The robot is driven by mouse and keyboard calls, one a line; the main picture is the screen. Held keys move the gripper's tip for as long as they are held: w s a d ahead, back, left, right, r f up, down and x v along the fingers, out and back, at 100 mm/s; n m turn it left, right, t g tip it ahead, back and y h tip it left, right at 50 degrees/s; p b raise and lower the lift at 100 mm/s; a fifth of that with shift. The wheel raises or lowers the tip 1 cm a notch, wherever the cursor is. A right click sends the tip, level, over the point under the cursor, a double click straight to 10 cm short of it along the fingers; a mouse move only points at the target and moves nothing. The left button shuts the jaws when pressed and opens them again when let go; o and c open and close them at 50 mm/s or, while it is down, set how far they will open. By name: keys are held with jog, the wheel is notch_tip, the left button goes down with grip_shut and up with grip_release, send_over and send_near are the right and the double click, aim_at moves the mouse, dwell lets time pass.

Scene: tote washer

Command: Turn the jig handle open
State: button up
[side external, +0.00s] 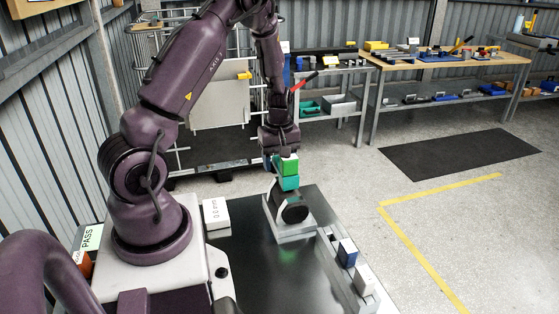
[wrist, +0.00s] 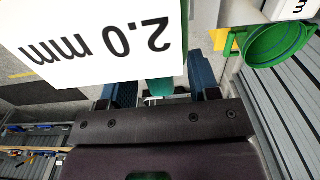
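The jig (side external: 292,228) stands on the dark table in the side external view, with a black round part (side external: 295,208) facing the camera. Above it is a teal block-like part (side external: 289,183), perhaps the handle. A green block (side external: 289,166) with a pale top is just above the teal part. My gripper (side external: 275,162) points down behind the green block, partly hidden by it. In the wrist view the two blue fingers (wrist: 163,88) are apart, with the teal part (wrist: 160,87) showing between them. Gaps show beside it; contact is not visible.
A white label reading "2.0 mm" (wrist: 100,38) fills the wrist view's upper left. A white box (side external: 216,214) lies left of the jig; blue (side external: 347,252) and white (side external: 364,278) blocks stand at the right edge.

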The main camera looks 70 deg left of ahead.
notch_tip(320, 180, up, 13)
dwell(0.7)
dwell(0.3)
jog(key=s+d+r+m+t, duration=0.2)
jog(key=s+d+r+m, duration=0.1)
jog(key=d+m, duration=0.3)
jog(key=s+d+r+m+t, duration=0.1)
jog(key=s+d+r+m, duration=0.2)
jog(key=d, duration=0.7)
jog(key=s+d+r+m+t, duration=0.2)
jog(key=s+d+r+m, duration=0.1)
jog(key=d+r+m, duration=0.3)
jog(key=d+m, duration=0.2)
jog(key=m, duration=0.1)
jog(key=shift+d+r+t, duration=0.2)
jog(key=shift+r+t, duration=0.05)
jog(key=shift+t, duration=0.05)
jog(key=shift+s, duration=0.1)
